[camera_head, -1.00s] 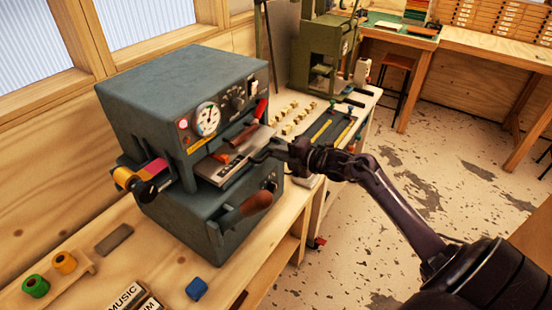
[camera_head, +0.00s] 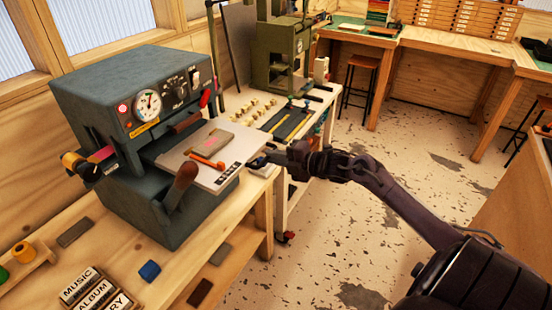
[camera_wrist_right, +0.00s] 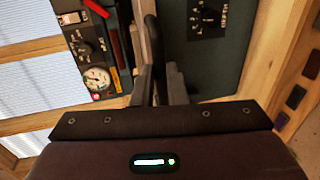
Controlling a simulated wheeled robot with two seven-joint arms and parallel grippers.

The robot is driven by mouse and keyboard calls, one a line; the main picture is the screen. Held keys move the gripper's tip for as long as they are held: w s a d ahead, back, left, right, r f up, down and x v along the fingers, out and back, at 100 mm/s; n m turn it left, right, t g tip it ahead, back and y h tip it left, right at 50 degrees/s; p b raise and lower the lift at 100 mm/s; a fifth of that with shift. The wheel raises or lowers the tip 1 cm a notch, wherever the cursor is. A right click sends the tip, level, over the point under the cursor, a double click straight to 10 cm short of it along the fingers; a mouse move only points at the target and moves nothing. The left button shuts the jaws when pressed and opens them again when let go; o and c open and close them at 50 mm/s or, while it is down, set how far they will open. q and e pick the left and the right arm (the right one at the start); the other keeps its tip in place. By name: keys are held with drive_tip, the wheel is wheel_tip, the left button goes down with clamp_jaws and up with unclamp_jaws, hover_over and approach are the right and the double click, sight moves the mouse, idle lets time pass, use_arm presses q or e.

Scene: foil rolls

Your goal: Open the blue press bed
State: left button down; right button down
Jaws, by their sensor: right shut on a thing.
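The blue-grey foil press (camera_head: 120,75) stands on the wooden bench at left. My right gripper (camera_head: 270,158) is shut on the bed's dark handle at the bed's outer edge. In the right wrist view the dark handle (camera_wrist_right: 156,45) runs between the fingers (camera_wrist_right: 160,92), and the press face lies beyond. The exact grip is partly hidden in the head view. My left gripper is out of view.
A brown-knobbed lever (camera_head: 182,185) sticks out in front of the press, below the bed. A green machine (camera_head: 282,50) stands behind. The speckled floor at right is clear.

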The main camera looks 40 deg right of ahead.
idle(0.3)
drive_tip(key=c, duration=1.5)
unclamp_jaws()
drive_tip(key=shift+o, duration=0.2)
drive_tip(key=b+v, duration=0.1)
drive_tip(key=v, duration=0.6)
drive_tip(key=shift+s+b, duration=0.35)
drive_tip(key=shift+d, duration=0.15)
